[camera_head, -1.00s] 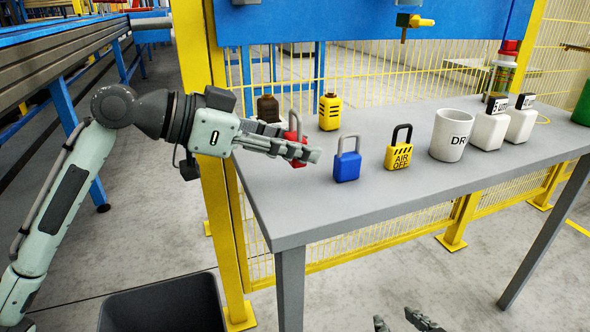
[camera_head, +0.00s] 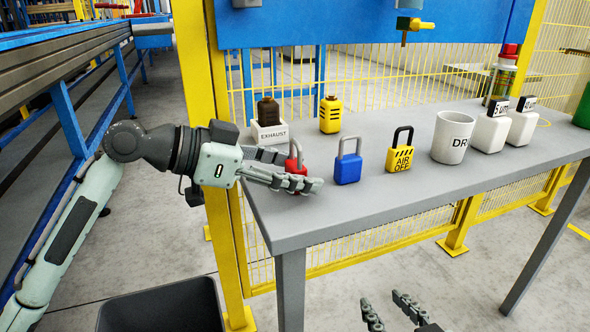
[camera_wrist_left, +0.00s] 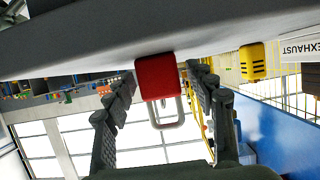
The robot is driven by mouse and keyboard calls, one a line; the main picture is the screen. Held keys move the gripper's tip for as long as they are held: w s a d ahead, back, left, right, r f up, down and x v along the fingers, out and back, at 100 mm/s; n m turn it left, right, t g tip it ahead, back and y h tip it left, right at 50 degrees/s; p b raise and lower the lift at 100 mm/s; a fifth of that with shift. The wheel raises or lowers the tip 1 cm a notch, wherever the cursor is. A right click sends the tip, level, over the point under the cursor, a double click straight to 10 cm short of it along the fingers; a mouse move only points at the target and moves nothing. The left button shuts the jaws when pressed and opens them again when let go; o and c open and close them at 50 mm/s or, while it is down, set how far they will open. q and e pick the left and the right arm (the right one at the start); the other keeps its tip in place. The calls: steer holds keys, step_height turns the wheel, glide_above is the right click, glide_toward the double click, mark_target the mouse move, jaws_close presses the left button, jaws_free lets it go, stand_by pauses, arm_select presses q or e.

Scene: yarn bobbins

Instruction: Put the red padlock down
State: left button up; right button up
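The red padlock (camera_head: 296,166) stands upright at the left end of the grey table (camera_head: 330,215), its lower part hidden by a finger in the head view. My left gripper (camera_head: 302,172) is around it, one finger on each side. In the left wrist view the padlock (camera_wrist_left: 158,78) appears upside down between the fingertips (camera_wrist_left: 160,85), with narrow gaps at its sides; its base meets the table surface. The left gripper looks open. My right gripper (camera_head: 390,311) shows at the bottom of the head view, fingers apart and empty, below the table.
A blue padlock (camera_head: 347,168) stands close to the right of the left fingertips. A yellow padlock (camera_head: 400,158), a white cup (camera_head: 452,137) and white bottles stand further right. Behind are a white EXHAUST holder (camera_head: 270,134) with a dark bottle and a yellow container (camera_head: 330,115).

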arm_select(q)
steer(key=shift+r, duration=0.1)
steer(key=shift+a+r, duration=0.1)
steer(key=shift+a, duration=0.15)
steer(key=v, duration=1.1)
steer(key=shift+a, duration=0.2)
steer(key=shift+s+r, duration=0.1)
steer(key=shift+s, duration=0.05)
stand_by(0.7)
